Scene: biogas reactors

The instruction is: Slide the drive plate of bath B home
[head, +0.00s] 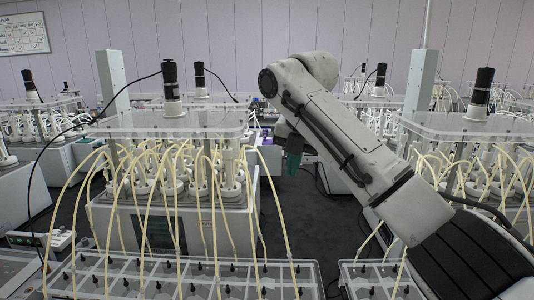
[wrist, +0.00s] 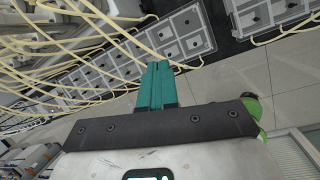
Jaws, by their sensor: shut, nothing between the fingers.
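In the head view a clear drive plate (head: 215,118) lies over the left bath (head: 165,220), with a black motor (head: 170,82) standing on it. A second clear plate (head: 465,122) with a motor (head: 481,88) tops the right bath. I cannot read a letter on either bath, so I cannot tell which is B. My gripper (head: 293,160) hangs between the two baths, right of the left plate and apart from it. Its teal fingers also show in the wrist view (wrist: 156,85), closed together and empty, pointing at hoses and trays.
Yellow hoses (head: 200,200) arch from the bottles to compartment trays (head: 190,275) in front. More trays (wrist: 170,45) show in the wrist view, beside bare tiled floor (wrist: 260,80). A grey column (head: 113,85) stands behind the left bath. Dark floor (head: 305,220) between the baths is clear.

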